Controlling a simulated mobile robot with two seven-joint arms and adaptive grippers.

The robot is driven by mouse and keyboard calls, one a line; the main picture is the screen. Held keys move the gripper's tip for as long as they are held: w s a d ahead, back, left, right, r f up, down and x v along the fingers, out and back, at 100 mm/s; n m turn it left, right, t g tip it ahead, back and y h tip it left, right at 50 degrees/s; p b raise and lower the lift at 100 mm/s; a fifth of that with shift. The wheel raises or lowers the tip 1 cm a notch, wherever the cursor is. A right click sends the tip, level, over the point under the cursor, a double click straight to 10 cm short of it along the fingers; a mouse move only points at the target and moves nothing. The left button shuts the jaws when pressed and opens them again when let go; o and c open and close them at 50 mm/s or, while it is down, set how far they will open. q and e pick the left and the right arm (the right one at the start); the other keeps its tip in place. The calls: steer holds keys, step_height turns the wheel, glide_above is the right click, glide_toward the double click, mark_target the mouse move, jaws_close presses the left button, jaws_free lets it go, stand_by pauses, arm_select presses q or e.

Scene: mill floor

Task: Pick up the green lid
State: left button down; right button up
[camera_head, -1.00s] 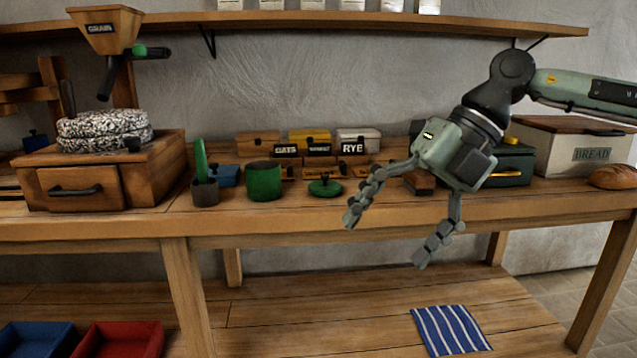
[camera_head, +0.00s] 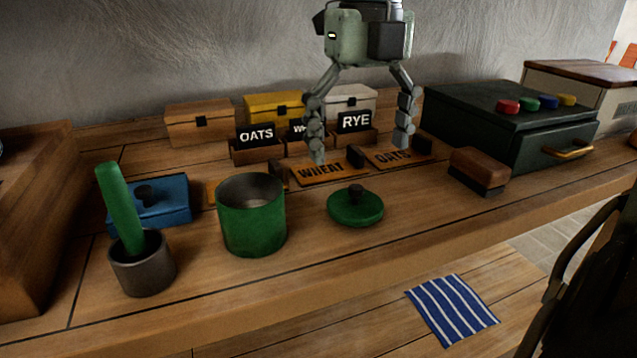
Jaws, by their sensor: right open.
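The green lid (camera_head: 352,209) lies on the wooden workbench, a flat round disc with a dark knob on top. It sits right of an open green canister (camera_head: 254,222). My right gripper (camera_head: 360,147) hangs from above with its fingers pointing down, spread wide and empty. In the picture its fingertips are above and a little right of the lid, in front of the label boards, apart from the lid. My left gripper is not in view.
A dark mortar (camera_head: 143,268) with a green pestle and a blue box (camera_head: 163,203) stand left. A brush (camera_head: 479,171) and dark drawer box (camera_head: 506,130) stand right. Label boards and small boxes (camera_head: 200,120) line the back. The bench front (camera_head: 300,285) is clear.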

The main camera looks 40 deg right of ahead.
mark_target(357, 187)
steer(key=shift+w+f, duration=0.15)
steer(key=shift+f, duration=0.45)
steer(key=f, duration=0.5)
steer(key=shift+s+a+f, duration=0.1)
steer(key=shift+s+f, duration=0.1)
steer(key=shift+f, duration=0.55)
steer(key=shift+c, duration=1.1)
steer(key=c, duration=0.7)
steer(key=shift+c, duration=0.9)
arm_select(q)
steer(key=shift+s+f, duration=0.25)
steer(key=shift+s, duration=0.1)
